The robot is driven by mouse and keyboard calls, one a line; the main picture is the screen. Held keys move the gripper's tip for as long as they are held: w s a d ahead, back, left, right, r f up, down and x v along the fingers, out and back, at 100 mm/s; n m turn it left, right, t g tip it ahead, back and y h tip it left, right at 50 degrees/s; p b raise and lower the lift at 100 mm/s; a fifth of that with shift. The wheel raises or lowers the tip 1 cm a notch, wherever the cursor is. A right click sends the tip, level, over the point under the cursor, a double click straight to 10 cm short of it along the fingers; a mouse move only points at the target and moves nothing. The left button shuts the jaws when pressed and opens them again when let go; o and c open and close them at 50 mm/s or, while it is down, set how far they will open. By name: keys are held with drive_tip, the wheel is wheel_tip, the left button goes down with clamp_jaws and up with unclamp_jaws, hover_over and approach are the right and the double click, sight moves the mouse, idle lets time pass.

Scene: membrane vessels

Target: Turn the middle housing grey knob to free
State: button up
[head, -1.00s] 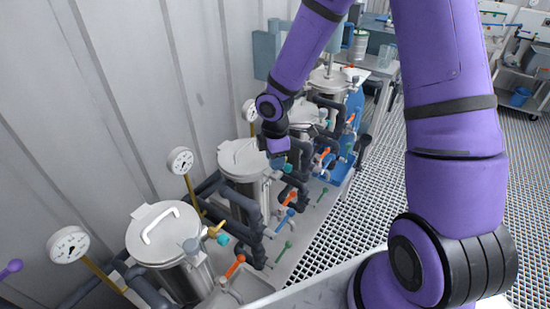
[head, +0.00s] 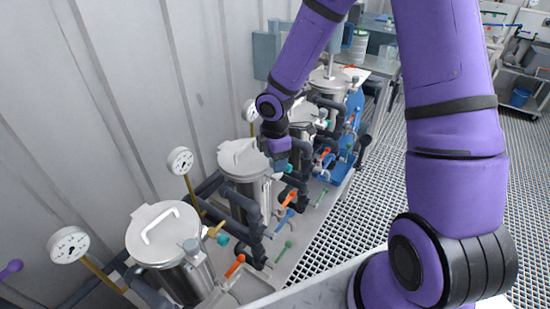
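Several steel housings with round lids stand in a row along the wall. The nearest is at the lower left (head: 185,272), the second (head: 240,158) stands behind it, and further ones (head: 301,114) follow. My gripper (head: 280,161) points down at the right edge of the second housing's lid, beside the dark pipes. Its fingertips are too small and dark to make out, so I cannot tell whether it is open or touching anything. The grey knob of the second housing is not visible; my gripper covers that spot.
Pressure gauges (head: 180,161) on yellow stems rise beside the housings. Orange (head: 235,266), blue (head: 284,221) and green (head: 283,251) valve handles line the front pipes. Corrugated wall (head: 110,110) closes the left; grated floor (head: 390,180) lies open on the right.

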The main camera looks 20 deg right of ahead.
wheel_tip(320, 180, up, 11)
idle(0.7)
drive_tip(key=shift+f, duration=0.1)
drive_tip(key=s+d+r+m+t, duration=0.2)
drive_tip(key=s+d+r+m, duration=0.1)
drive_tip(key=s+r+m, duration=0.6)
drive_tip(key=s+d+r+m+t, duration=0.3)
drive_tip(key=s+r+m, duration=0.6)
drive_tip(key=s+r, duration=0.4)
drive_tip(key=shift+s+d, duration=0.3)
drive_tip(key=shift+s, duration=0.65)
drive_tip(key=shift+c, duration=0.4)
